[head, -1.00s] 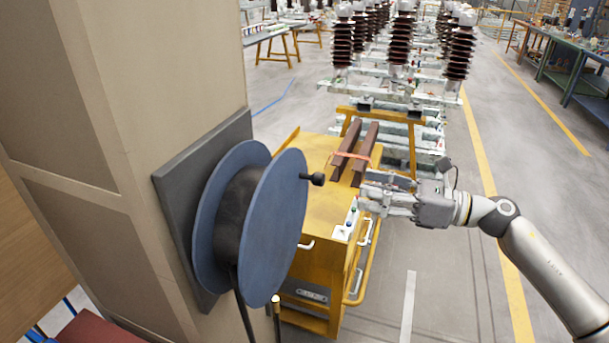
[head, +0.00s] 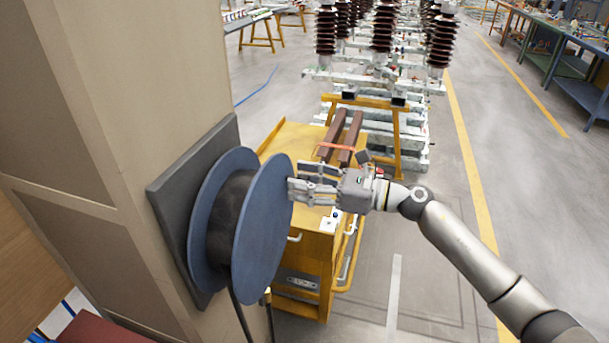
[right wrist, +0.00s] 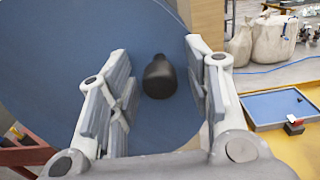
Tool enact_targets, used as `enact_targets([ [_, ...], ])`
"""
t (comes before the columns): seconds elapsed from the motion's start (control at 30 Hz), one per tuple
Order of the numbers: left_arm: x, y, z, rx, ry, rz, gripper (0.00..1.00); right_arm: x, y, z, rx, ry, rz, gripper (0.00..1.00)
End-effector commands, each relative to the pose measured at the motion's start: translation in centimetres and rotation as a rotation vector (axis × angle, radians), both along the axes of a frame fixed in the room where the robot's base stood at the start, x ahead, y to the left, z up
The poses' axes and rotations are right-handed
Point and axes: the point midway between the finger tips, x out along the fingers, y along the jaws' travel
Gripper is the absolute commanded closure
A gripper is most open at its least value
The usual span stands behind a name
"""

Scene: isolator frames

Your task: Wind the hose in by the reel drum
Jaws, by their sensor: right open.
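The reel drum (head: 264,228) has two blue discs with dark hose wound between them, on a grey plate fixed to a beige column. The hose (head: 238,310) hangs down from its underside. In the right wrist view the blue disc (right wrist: 60,60) fills the left and middle. Its black crank knob (right wrist: 159,77) stands between my open fingers, with space on both sides. In the head view the knob is hidden behind my right gripper (head: 304,184), which is at the disc's right edge. It also shows in the right wrist view (right wrist: 160,100). My left gripper is not in view.
A yellow cart (head: 300,240) with brown bars (head: 341,137) on top stands just behind and below my right gripper. The beige column (head: 120,120) bounds the left side. Clear floor lies to the right, with workbenches (head: 585,95) farther off.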

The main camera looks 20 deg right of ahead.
Motion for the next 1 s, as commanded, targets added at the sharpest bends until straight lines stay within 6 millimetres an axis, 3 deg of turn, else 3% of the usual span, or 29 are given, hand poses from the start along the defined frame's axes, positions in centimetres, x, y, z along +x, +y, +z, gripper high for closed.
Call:
enact_targets([
  [0.27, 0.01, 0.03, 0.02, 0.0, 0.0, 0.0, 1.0, 0.07, 0.12, -0.09, 0.0, 0.001, 0.0, 0.54],
  [0.63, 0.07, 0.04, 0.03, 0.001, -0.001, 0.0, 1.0, 0.05, 0.1, -0.06, 0.0, 0.001, 0.0, 1.0],
  [1.0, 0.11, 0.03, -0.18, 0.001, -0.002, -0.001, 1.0, 0.14, 0.04, -0.33, 0.009, 0.015, 0.0, 1.0],
])
